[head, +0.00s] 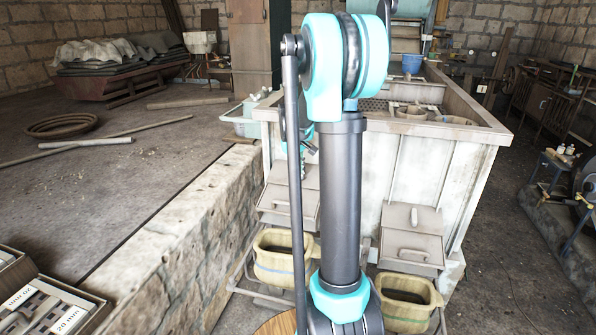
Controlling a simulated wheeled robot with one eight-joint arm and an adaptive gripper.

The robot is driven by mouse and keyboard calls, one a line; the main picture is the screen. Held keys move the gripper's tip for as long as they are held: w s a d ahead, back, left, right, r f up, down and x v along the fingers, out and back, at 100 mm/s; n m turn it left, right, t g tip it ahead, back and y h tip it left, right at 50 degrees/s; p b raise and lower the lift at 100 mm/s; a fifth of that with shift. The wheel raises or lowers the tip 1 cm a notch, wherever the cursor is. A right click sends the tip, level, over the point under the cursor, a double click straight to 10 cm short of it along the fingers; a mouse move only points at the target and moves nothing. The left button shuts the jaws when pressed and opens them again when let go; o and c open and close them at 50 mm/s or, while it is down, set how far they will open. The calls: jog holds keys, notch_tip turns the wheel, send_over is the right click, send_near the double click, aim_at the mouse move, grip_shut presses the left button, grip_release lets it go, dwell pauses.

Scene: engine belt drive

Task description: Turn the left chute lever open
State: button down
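The left chute (298,188) is a grey-white sloped box on the front of the large pale wooden bin (420,165). My arm's dark upright link covers its right side. I cannot make out the left chute's lever; it may be hidden behind my arm. A small dark and cyan part, seemingly my gripper (308,155), shows just left of the link, above the left chute. It is mostly hidden, so I cannot see whether it is open or touches anything. The right chute (412,235) has a handle-like bar low on its front.
A yellowish tub (281,258) stands under the left chute and another (408,302) under the right chute. A stone ledge (190,225) runs along the left. A workbench (548,90) stands far right. Floor (505,215) right of the bin is clear.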

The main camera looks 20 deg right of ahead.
jog(key=m, duration=0.5)
jog(key=shift+a+m, duration=0.25)
jog(key=shift+m, duration=0.05)
jog(key=shift+a+m, duration=0.15)
jog(key=shift+m, duration=2.15)
jog(key=c, duration=1.4)
grip_release()
jog(key=shift+c, duration=0.2)
jog(key=v, duration=1.1)
jog(key=shift+r, duration=0.4)
jog(key=shift+s+a, duration=0.1)
